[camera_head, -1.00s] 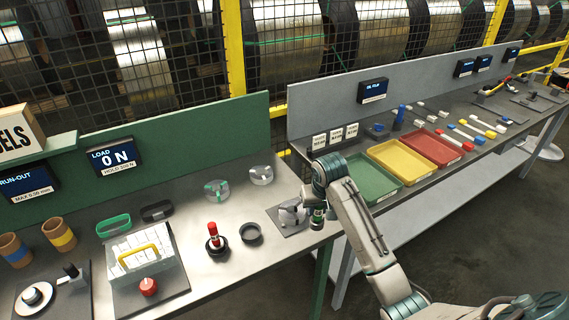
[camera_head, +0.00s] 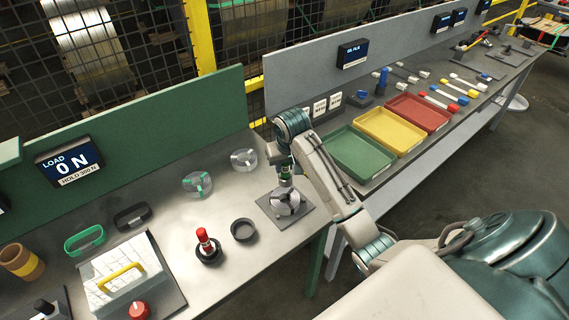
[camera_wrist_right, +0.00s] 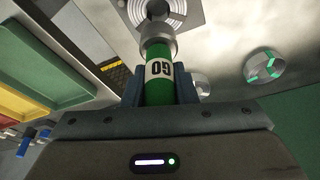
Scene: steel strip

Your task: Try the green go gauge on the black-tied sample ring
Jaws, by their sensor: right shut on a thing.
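My left gripper is not in view.
A red-handled gauge (camera_head: 207,246) stands in a black holder beside an empty black holder (camera_head: 243,229). A yellow-handled block (camera_head: 122,275) and green and black bands (camera_head: 132,216) are at left. Green, yellow and red trays (camera_head: 360,152) lie on the grey bench at right.

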